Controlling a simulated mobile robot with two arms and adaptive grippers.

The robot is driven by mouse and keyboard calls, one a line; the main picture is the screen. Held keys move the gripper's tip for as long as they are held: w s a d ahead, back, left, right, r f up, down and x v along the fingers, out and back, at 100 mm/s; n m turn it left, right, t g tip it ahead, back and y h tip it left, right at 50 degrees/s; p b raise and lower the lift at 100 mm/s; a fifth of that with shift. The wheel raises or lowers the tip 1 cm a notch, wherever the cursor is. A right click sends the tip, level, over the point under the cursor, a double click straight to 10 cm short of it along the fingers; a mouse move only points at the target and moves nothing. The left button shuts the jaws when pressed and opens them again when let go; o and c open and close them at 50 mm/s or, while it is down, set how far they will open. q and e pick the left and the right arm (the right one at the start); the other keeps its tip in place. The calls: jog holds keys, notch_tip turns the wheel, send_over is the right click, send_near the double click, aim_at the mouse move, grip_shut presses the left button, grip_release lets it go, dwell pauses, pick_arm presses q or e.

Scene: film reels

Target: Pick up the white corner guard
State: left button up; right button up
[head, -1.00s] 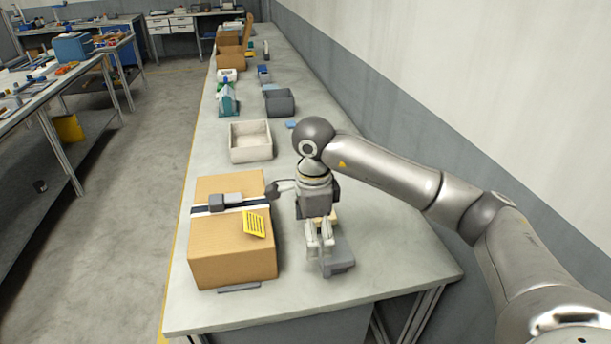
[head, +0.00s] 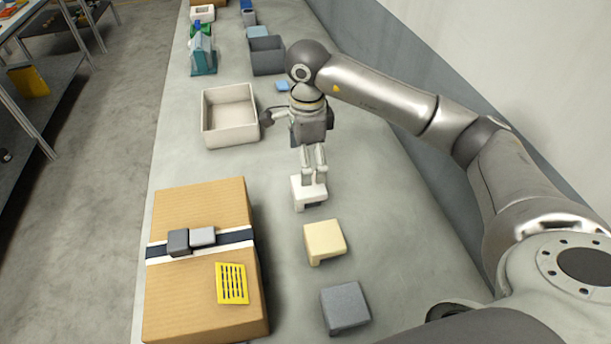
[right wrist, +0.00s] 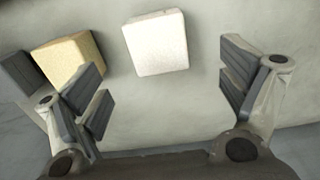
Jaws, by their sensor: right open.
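The white corner guard (head: 309,193) lies on the table to the right of the cardboard box. My right gripper (head: 314,178) points down above it and covers part of it in the head view. In the right wrist view the white guard (right wrist: 156,43) shows in the gap between the two spread fingers (right wrist: 168,88), towards the top of the picture. The gripper is open and holds nothing; a gap to the guard appears to remain. My left gripper is not in view.
A cream corner guard (head: 325,240) and a grey one (head: 345,306) lie nearer on the table. The cardboard box (head: 200,208) carries a dark strap, two grey blocks and a yellow tag (head: 232,283). An empty whitish tray (head: 230,141) and a grey bin (head: 283,56) stand farther back.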

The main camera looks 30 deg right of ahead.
aim_at(307, 188)
jog(key=f, duration=0.3)
jog(key=shift+s+a+f+p, duration=0.15)
jog(key=shift+s+f+p, duration=0.15)
jog(key=shift+f, duration=0.3)
notch_tip(307, 188, down, 5)
jog(key=shift+w+r+p, duration=0.1)
jog(key=shift+p, duration=1)
jog(key=shift+f, duration=0.25)
jog(key=shift+c, duration=0.9)
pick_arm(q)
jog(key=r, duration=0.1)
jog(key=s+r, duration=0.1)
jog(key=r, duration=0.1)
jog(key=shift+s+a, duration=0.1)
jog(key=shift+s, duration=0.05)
pick_arm(e)
jog(key=c, duration=0.9)
